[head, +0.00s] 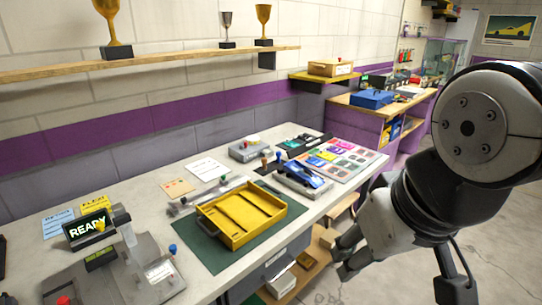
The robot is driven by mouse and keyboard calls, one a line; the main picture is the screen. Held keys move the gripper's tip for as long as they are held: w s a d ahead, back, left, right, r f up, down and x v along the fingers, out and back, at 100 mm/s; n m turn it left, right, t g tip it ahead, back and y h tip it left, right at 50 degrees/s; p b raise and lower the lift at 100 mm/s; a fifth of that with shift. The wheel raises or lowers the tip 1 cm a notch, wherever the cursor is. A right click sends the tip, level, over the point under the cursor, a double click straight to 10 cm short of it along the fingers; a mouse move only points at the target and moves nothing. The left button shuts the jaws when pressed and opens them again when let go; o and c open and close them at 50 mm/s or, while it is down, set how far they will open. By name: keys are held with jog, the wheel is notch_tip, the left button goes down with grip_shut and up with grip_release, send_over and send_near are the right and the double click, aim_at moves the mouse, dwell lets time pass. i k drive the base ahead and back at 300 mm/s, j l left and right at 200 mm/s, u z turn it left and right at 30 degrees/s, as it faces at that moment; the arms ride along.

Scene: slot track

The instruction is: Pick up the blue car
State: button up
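The blue car (303,174) sits on a low grey stand on the workbench, right of the yellow tray. My gripper (341,256) hangs beyond the bench's front edge, below and right of the car and well apart from it. Its two dark fingertips look spread, with nothing seen between them. My arm covers the right side of the view.
The yellow tray (207,209) lies on a green mat (233,258). A sheet of colourful cards (352,160) lies behind and right of the car. A grey box (250,150) stands further back.

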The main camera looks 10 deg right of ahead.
aim_at(297, 171)
jog(key=z, duration=0.25)
jog(key=u, duration=1.25)
jog(key=z, duration=1.25)
jog(key=i+l, duration=0.75)
jog(key=i, duration=0.15)
jog(key=i+l, duration=0.8)
jog(key=i+j+u, duration=0.05)
